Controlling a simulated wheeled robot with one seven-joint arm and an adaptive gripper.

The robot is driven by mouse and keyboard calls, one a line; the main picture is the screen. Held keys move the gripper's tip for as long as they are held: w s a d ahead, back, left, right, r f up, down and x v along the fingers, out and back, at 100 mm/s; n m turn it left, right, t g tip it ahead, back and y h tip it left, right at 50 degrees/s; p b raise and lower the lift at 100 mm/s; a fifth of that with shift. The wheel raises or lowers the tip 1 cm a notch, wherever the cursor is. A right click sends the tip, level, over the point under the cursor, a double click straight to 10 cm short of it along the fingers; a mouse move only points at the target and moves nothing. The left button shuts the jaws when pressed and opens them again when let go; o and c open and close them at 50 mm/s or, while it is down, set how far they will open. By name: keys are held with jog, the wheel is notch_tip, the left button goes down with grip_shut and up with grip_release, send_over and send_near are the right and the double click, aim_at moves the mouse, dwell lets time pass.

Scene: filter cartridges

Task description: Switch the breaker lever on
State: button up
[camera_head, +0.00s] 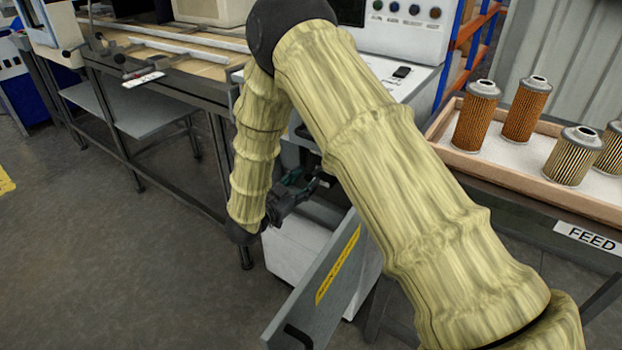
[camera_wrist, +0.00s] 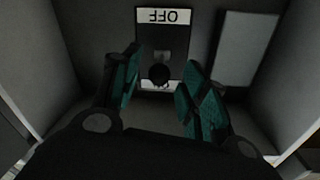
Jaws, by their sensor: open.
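The breaker lever (camera_wrist: 159,76) has a round black knob and stands on a dark plate inside a grey box, seen in the wrist view. An upside-down OFF label (camera_wrist: 163,16) is at the plate's top in the picture. A second white label (camera_wrist: 155,86) lies below, mostly hidden by the knob. My gripper (camera_wrist: 162,63) is open, its teal-padded fingers on either side of the knob, with no clear contact. In the head view my gripper (camera_head: 306,183) reaches into the cabinet (camera_head: 290,250); the lever is hidden there.
The cabinet's open door (camera_head: 318,285), with a yellow strip, stands close to my arm. A grey panel (camera_wrist: 245,47) is beside the lever plate, and box walls flank my gripper. A FEED tray (camera_head: 510,178) with several filter cartridges (camera_head: 474,115) is at right. Open floor lies left.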

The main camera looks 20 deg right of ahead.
aim_at(314, 173)
jog(key=shift+x, duration=1.3)
jog(key=shift+w, duration=0.1)
